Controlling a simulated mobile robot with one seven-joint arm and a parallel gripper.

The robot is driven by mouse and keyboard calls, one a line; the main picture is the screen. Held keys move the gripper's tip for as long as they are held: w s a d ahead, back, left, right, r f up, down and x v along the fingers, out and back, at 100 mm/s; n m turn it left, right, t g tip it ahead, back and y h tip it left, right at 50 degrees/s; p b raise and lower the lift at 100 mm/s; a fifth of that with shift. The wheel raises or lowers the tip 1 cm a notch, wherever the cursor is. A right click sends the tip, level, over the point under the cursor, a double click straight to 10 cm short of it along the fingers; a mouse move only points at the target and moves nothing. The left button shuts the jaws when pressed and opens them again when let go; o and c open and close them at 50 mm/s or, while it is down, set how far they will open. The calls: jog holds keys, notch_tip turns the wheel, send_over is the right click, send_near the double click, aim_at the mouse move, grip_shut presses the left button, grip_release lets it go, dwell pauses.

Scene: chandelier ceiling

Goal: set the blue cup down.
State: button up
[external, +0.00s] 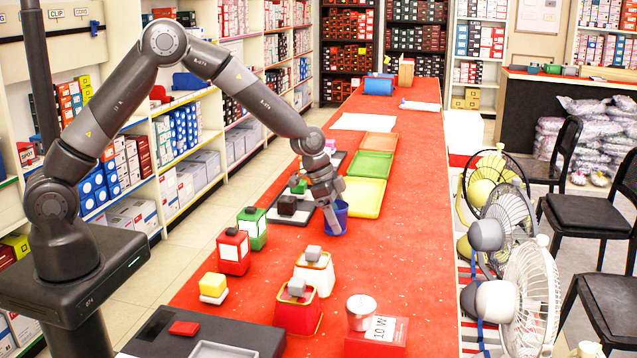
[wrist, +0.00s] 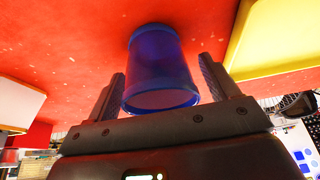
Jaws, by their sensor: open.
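The blue cup (external: 336,219) stands on the long red counter (external: 385,260), a little in front of the yellow tray. My gripper (external: 331,212) is at the cup, pointing down. In the wrist view the blue cup (wrist: 158,68) lies between the two fingers of my gripper (wrist: 160,85). The fingers are open, with a gap visible on both sides of the cup. The cup's base appears to rest on the red surface. The near finger covers part of the cup in the external view.
Yellow (external: 364,197), green (external: 370,164) and orange (external: 379,146) trays lie behind the cup. A dark block (external: 287,204) on a platform stands to the left. Red and green containers (external: 233,250) stand nearer on the counter. Bare counter lies right of the cup.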

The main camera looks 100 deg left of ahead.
jog(key=v, duration=1.2)
jog(key=s+d+r, duration=0.4)
jog(key=d+r, duration=0.2)
jog(key=d, duration=0.4)
jog(key=s+d+r, duration=0.5)
jog(key=d+r, duration=0.2)
jog(key=d, duration=0.4)
jog(key=s+d, duration=0.6)
jog(key=s, duration=0.4)
jog(key=s+d+r+t, duration=0.1)
jog(key=s+d, duration=0.6)
jog(key=s, duration=0.3)
